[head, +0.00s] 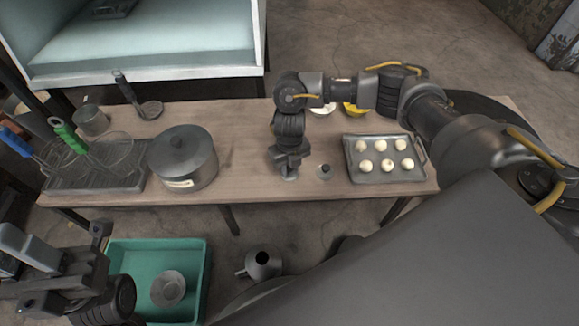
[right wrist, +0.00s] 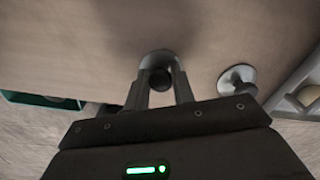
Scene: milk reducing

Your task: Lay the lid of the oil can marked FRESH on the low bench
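My right gripper (head: 287,176) points down at the wooden bench (head: 240,150), between the pot and the tray. In the right wrist view its fingers (right wrist: 160,88) are closed around the dark knob of a small round grey lid (right wrist: 158,58), at or just above the bench top. A second small lid with a dark knob (head: 325,171) lies on the bench to its right; it also shows in the right wrist view (right wrist: 238,78). A grey spouted can (head: 262,262) with an open top stands below the bench's front edge. No FRESH mark is readable. My left gripper (head: 58,262) is open and empty at lower left.
A lidded pot (head: 184,158) stands left of my right gripper, and a tray of several white balls (head: 385,178) stands right. A rack (head: 95,178) with green- and blue-handled tools is at the left. A green crate (head: 195,262) holding a grey bowl (head: 168,287) is below the bench.

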